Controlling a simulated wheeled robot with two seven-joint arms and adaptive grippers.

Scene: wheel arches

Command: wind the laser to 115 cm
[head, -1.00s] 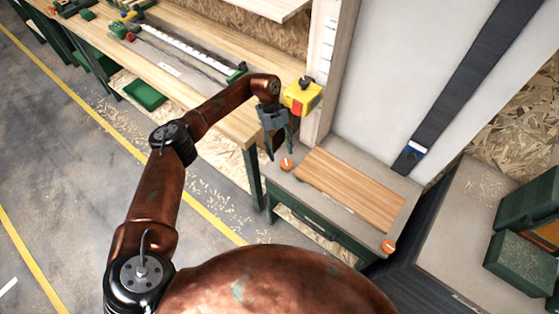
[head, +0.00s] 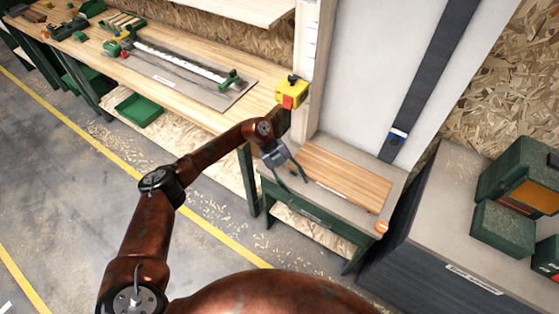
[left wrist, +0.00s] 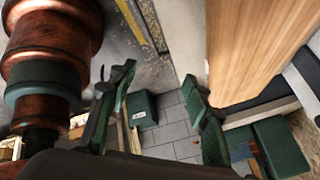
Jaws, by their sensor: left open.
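A yellow box (head: 291,92) with a red front and a black knob on top, which looks like the laser, sits on the side of a pale upright post. White labels or a scale (head: 309,40) run up the post, but their marks are too small to read. My left gripper (head: 293,177) is open and empty. It hangs below the yellow box, apart from it, over the left part of a small bench. In the left wrist view the two fingers (left wrist: 158,92) are spread with nothing between them.
The small bench (head: 335,229) carries a wooden board (head: 346,177) and an orange knob (head: 382,227) at its right corner. A long workbench (head: 200,103) with tools stands left. A dark cabinet (head: 430,255) with green cases (head: 503,229) stands right.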

